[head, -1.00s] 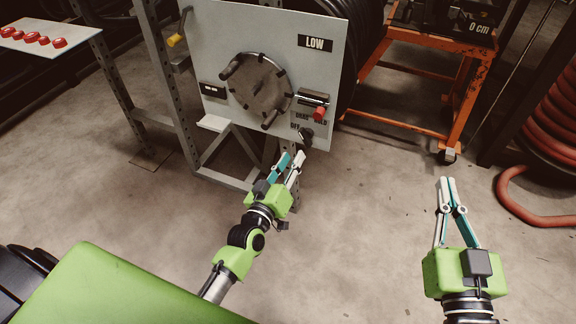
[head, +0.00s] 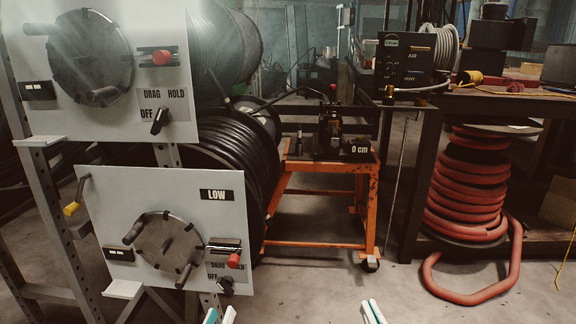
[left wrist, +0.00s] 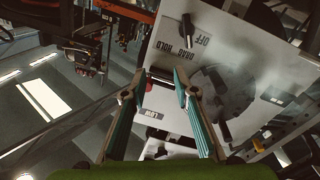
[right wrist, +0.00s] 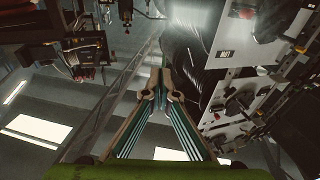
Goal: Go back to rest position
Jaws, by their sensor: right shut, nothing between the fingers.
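Only the fingertips of my left gripper (head: 220,315) show at the bottom edge of the head view, in front of the lower panel's stand. In the left wrist view its fingers (left wrist: 160,82) are apart with nothing between them, so it is open. My right gripper (head: 372,312) shows only its tips at the bottom edge, further right over bare floor. In the right wrist view its fingers (right wrist: 159,82) meet at the tips; it is shut and empty. Neither gripper visibly touches anything.
The LOW panel (head: 140,210) with a round crank and red knob stands at left, below a similar upper panel (head: 185,75). Black hose reels (head: 240,160) sit behind. An orange cart (head: 315,215) and red hose coil (head: 468,190) stand right. Front floor is clear.

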